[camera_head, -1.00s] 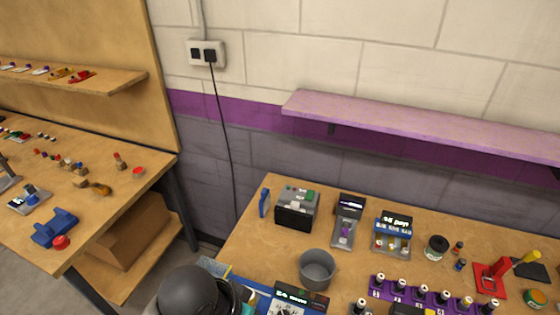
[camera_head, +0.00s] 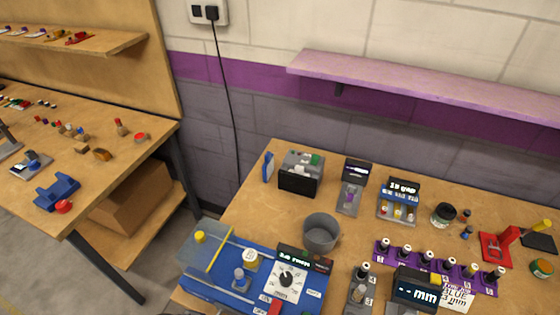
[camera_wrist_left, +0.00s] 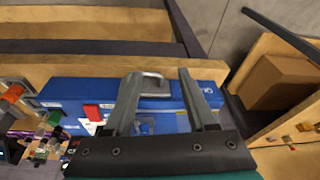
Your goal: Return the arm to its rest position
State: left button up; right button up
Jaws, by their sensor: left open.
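My left gripper (camera_wrist_left: 160,76) shows in the left wrist view with its two grey fingers spread apart and nothing clearly held. Beyond the fingers lies a blue unit (camera_wrist_left: 75,92) on a wooden bench, with a small grey part showing between the fingertips. I cannot tell the gap between that part and the fingers. In the head view a blue unit (camera_head: 215,291) with a yellow knob, a clear cover and a dial panel sits at the bench's front left. Neither gripper shows in the head view.
A grey cup (camera_head: 321,232), a dark box (camera_head: 300,174) and a purple bottle rack (camera_head: 436,268) stand on the bench. A pink shelf (camera_head: 430,86) juts from the wall above. A second wooden bench (camera_head: 105,175) stands left, across a gap.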

pick_arm(q)
notch_tip(320, 180, down, 14)
jog(key=s+b, duration=0.2)
jog(key=b, duration=0.2)
jog(key=s+a+f+g+b, duration=0.1)
jog(key=s+f+b, duration=0.4)
jog(key=f, duration=0.8)
jog(key=s+a+f+g+b, duration=0.1)
jog(key=s+f+b, duration=0.4)
jog(key=s+f, duration=0.6)
notch_tip(320, 180, down, 4)
jog(key=shift+s+a+r+b, duration=0.2)
jog(key=shift+a+b, duration=0.1)
jog(key=shift+a, duration=0.15)
